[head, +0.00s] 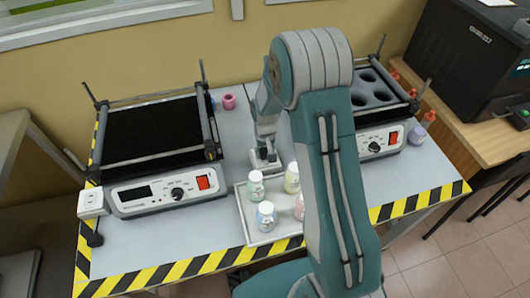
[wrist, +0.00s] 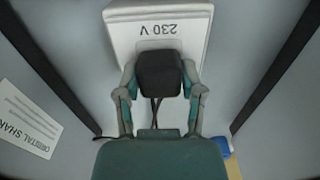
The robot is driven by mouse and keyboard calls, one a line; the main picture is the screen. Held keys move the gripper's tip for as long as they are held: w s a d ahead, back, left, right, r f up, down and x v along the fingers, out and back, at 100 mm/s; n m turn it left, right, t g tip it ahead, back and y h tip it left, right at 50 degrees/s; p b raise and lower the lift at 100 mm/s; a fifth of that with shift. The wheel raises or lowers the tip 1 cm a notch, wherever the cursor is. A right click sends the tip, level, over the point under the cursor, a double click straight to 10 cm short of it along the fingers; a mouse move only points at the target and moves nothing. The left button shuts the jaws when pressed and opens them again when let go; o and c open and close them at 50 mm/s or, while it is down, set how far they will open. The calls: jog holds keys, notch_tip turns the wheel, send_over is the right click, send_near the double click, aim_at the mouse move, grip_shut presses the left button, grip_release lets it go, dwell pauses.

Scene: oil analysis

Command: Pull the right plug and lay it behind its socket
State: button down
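The right plug (wrist: 160,74) is black and blocky in the wrist view, with a dark cord trailing from it towards my gripper. It sits against the white socket box (wrist: 158,20) marked 230 V, whose print appears upside down. The plug covers the contact area, so I cannot tell how deep it sits. My gripper (wrist: 160,82) has a finger on each side of the plug, touching it and shut on it. In the head view my gripper (head: 266,146) is low over the table between the two shakers, and my arm hides much of that area.
A tray (head: 262,238) with several small bottles stands in front of my gripper. The right shaker (head: 384,140) is partly behind my arm.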

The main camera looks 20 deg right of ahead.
aim_at(265, 150)
jog(key=shift+r, duration=2.95)
jog(key=s+r, duration=0.4)
jog(key=w+f, duration=0.3)
jog(key=w, duration=0.1)
jog(key=w+f, duration=0.3)
jog(key=w, duration=0.2)
jog(key=w+f, duration=0.4)
jog(key=w, duration=0.1)
jog(key=shift+f, duration=1.65)
jog(key=shift+f, duration=0.6)
